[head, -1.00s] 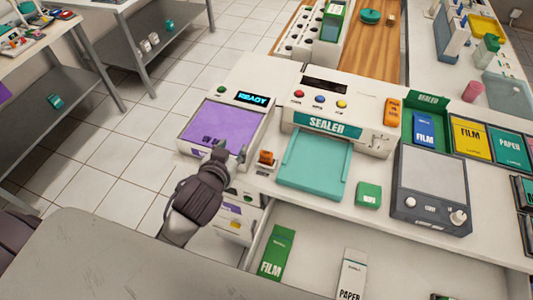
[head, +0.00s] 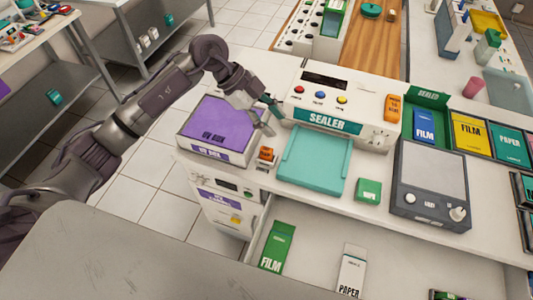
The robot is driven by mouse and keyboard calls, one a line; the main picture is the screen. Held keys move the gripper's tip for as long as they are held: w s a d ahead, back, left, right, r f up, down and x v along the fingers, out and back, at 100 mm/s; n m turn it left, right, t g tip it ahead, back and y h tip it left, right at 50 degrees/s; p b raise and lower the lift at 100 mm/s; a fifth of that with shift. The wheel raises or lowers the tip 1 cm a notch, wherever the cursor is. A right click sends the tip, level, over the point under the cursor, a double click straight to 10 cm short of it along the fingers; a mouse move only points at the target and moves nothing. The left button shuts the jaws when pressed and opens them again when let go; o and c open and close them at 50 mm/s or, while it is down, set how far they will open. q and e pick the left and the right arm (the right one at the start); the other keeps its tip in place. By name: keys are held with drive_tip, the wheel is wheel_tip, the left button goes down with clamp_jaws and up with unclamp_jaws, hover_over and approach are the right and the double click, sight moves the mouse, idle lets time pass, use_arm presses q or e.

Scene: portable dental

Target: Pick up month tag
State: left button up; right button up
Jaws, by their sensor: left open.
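No label that I can read marks a month tag. A small orange piece on a white base (head: 266,155) sits on the counter between the purple-topped UV box and the teal tray. An orange card with dark print (head: 393,108) stands at the right end of the sealer; I cannot tell which of the two is the month tag. My left gripper (head: 270,117) is open and empty, above the UV box's right edge, beyond and above the small orange piece and apart from it. My right gripper is not in view.
The sealer (head: 318,82) stands behind the teal tray (head: 314,158). A green box (head: 368,190) and a grey scale (head: 432,178) are to the right. The UV box (head: 220,122) is at left. An open drawer below holds film (head: 277,245) and paper (head: 350,270) packs.

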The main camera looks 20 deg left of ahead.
use_arm(q)
drive_tip(key=a+f+n+y, duration=0.1)
drive_tip(key=a+n+y, duration=0.15)
drive_tip(key=a, duration=0.35)
drive_tip(key=p, duration=0.2)
hover_over(265, 148)
drive_tip(key=a, duration=0.2)
drive_tip(key=shift+m+g+y, duration=0.3)
drive_tip(key=shift+m+y, duration=0.05)
drive_tip(key=shift+y, duration=0.1)
wheel_tip(265, 148, down, 7)
drive_tip(key=shift+d+r, duration=0.1)
drive_tip(key=shift+r, duration=0.1)
drive_tip(key=shift+d+f, duration=0.1)
drive_tip(key=shift+f, duration=0.25)
drive_tip(key=shift+d+f+p, duration=0.25)
drive_tip(key=shift+f+p, duration=0.1)
drive_tip(key=shift+f, duration=0.15)
drive_tip(key=p+x, duration=0.1)
drive_tip(key=x, duration=0.2)
drive_tip(key=shift+d+f, duration=0.15)
drive_tip(key=shift+f, duration=0.15)
drive_tip(key=shift+d+f, duration=0.1)
drive_tip(key=shift+f, duration=0.25)
clamp_jaws()
